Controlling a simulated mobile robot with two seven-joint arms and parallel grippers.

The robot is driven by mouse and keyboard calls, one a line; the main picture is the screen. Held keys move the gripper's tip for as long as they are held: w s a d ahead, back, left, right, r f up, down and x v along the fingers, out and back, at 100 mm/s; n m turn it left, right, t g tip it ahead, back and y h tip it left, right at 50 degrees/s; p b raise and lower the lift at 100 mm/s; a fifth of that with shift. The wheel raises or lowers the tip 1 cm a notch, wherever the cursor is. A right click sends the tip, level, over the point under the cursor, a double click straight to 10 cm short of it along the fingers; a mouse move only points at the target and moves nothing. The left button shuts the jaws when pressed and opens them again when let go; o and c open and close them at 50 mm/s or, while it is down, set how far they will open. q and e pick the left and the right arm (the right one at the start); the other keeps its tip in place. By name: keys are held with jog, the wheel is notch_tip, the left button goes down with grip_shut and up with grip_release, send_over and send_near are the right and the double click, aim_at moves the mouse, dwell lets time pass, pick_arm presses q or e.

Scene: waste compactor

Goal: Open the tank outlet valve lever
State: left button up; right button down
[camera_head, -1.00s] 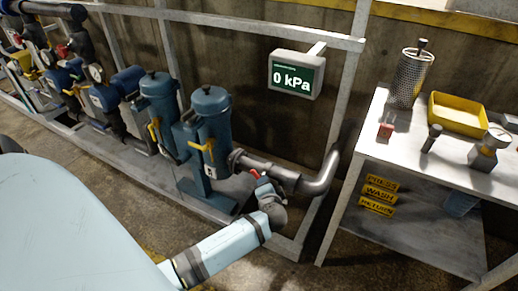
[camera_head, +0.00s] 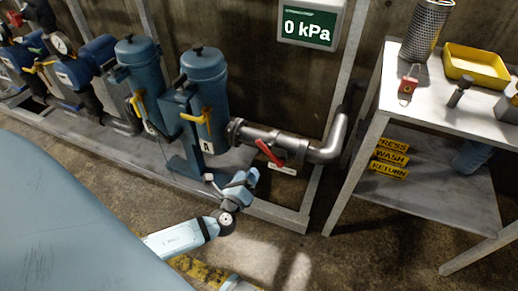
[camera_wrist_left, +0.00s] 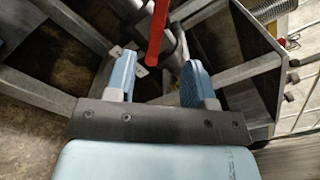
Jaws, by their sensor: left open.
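The red valve lever (camera_head: 268,152) sits on the grey outlet pipe (camera_head: 256,135), right of the blue filter tank marked A (camera_head: 207,95). It slants from upper left to lower right. My left gripper (camera_head: 231,178) is below and left of the lever, apart from it, open and empty. In the left wrist view the red lever (camera_wrist_left: 157,35) lies ahead, in line with the gap between the two open blue fingers (camera_wrist_left: 160,72).
A display (camera_head: 310,25) reads 0 kPa. A metal workbench (camera_head: 440,108) on the right holds a mesh cylinder (camera_head: 424,32) and a yellow tray (camera_head: 475,66). A grey frame rail (camera_head: 275,212) runs low in front of the pipe. Floor before it is mostly clear.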

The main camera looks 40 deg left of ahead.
aim_at(262, 148)
pick_arm(q)
jog(key=x, duration=1)
jog(key=shift+a+b, duration=0.1)
jog(key=shift+b, duration=0.3)
jog(key=shift+w+a, duration=0.15)
jog(key=shift+w, duration=0.5)
pick_arm(e)
jog(key=shift+w+a+r+t, duration=0.25)
jog(key=shift+w+r, duration=0.05)
jog(key=shift+r, duration=0.3)
jog(key=shift+w+a+r+t, duration=0.2)
jog(key=shift+w+r+t, duration=0.05)
jog(key=shift+r, duration=0.3)
pick_arm(q)
jog(key=shift+c, duration=0.5)
pick_arm(e)
jog(key=shift+f, duration=0.1)
